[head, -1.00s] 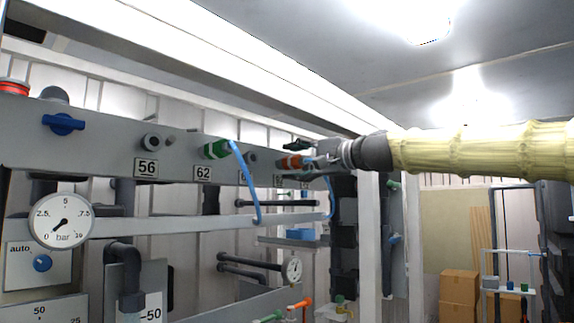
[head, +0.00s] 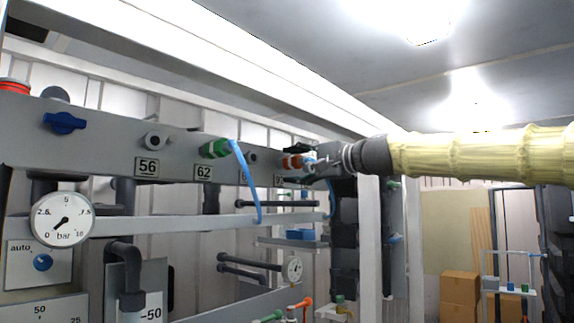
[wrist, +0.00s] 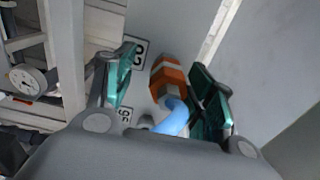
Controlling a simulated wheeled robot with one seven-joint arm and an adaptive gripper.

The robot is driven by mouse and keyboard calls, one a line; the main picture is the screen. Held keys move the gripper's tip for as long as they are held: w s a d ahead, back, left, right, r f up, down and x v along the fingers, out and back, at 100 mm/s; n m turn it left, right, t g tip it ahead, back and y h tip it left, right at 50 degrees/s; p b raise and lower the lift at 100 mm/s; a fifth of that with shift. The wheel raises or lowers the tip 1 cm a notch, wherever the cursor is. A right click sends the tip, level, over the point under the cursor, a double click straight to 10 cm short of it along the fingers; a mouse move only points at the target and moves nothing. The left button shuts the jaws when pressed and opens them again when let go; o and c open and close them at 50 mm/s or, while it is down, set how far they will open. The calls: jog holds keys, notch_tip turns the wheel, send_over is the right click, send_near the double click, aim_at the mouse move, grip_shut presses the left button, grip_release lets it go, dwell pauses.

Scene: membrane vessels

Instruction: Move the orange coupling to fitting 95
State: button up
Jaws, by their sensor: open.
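The orange coupling (head: 291,162) sits on the grey panel near its right end. In the wrist view the coupling (wrist: 168,76) has a pale band and a blue hose (wrist: 172,119) running from it. My gripper (head: 313,164) is at the coupling's outer end in the head view. In the wrist view my gripper (wrist: 165,88) is open, with one teal-padded finger on each side of the coupling, and gaps show. A number plate (wrist: 126,115) there, seen at an angle, cannot be read surely. A small grey stub (wrist: 147,121) is beside the hose. I cannot tell which fitting is 95.
A green coupling (head: 215,149) with a blue hose (head: 246,180) is left along the panel, above plate 62 (head: 203,172). A bare fitting (head: 155,141) is above plate 56 (head: 147,167). A blue valve handle (head: 64,123) and a pressure gauge (head: 62,219) are further left.

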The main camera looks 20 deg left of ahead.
jog(key=shift+s+r, duration=0.15)
jog(key=shift+s, duration=0.05)
jog(key=shift+w, duration=0.1)
jog(key=shift+w+r+p, duration=0.1)
jog(key=shift+r+p, duration=0.1)
jog(key=shift+p, duration=0.1)
jog(key=shift+r, duration=0.1)
grip_shut()
jog(key=shift+d, duration=0.2)
jog(key=shift+b+v, duration=0.3)
jog(key=shift+v, duration=0.55)
